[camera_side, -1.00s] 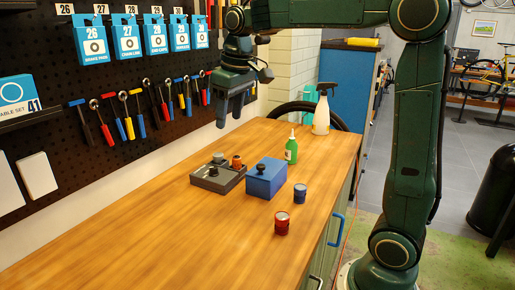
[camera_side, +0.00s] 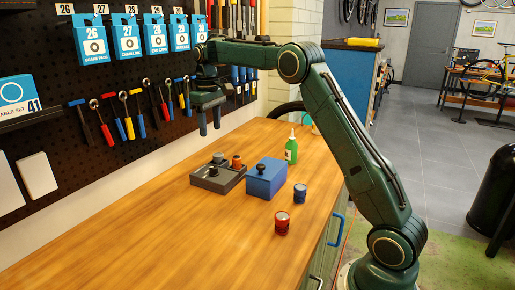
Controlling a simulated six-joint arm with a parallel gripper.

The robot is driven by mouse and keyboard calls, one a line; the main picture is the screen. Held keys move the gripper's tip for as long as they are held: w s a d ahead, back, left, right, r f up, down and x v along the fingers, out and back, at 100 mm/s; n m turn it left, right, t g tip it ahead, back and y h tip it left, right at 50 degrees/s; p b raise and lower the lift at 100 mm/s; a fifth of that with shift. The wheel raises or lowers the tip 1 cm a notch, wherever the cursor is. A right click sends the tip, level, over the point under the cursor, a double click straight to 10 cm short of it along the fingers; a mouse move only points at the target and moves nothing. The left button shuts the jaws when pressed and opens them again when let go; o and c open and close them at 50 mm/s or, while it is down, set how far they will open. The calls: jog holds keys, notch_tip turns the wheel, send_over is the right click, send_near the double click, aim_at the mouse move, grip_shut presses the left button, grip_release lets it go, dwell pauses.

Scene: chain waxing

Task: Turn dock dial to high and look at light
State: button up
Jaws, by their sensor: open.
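A dark grey dock (camera_side: 228,185) sits on the wooden bench. A small black dial (camera_side: 212,172) is on its front part. A grey cylinder (camera_side: 218,157) and a copper-coloured cylinder (camera_side: 236,162) stand at its back. A blue box (camera_side: 266,184) with a black knob (camera_side: 260,167) on top is right beside the dock. I cannot make out a lit light or the dial's setting. My gripper (camera_side: 210,127) is open and empty, pointing down, above and behind the dock near the pegboard. It touches nothing that I can see.
A blue tin (camera_side: 299,192), a red tin (camera_side: 282,223) and a green bottle (camera_side: 291,150) stand right of the dock. Tools hang on the pegboard (camera_side: 105,85) close to my gripper. The bench's front left (camera_side: 150,245) is clear.

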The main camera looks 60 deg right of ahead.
aim_at(214, 167)
jog(key=shift+f, duration=0.15)
jog(key=shift+f, duration=6.8)
jog(key=c, duration=1)
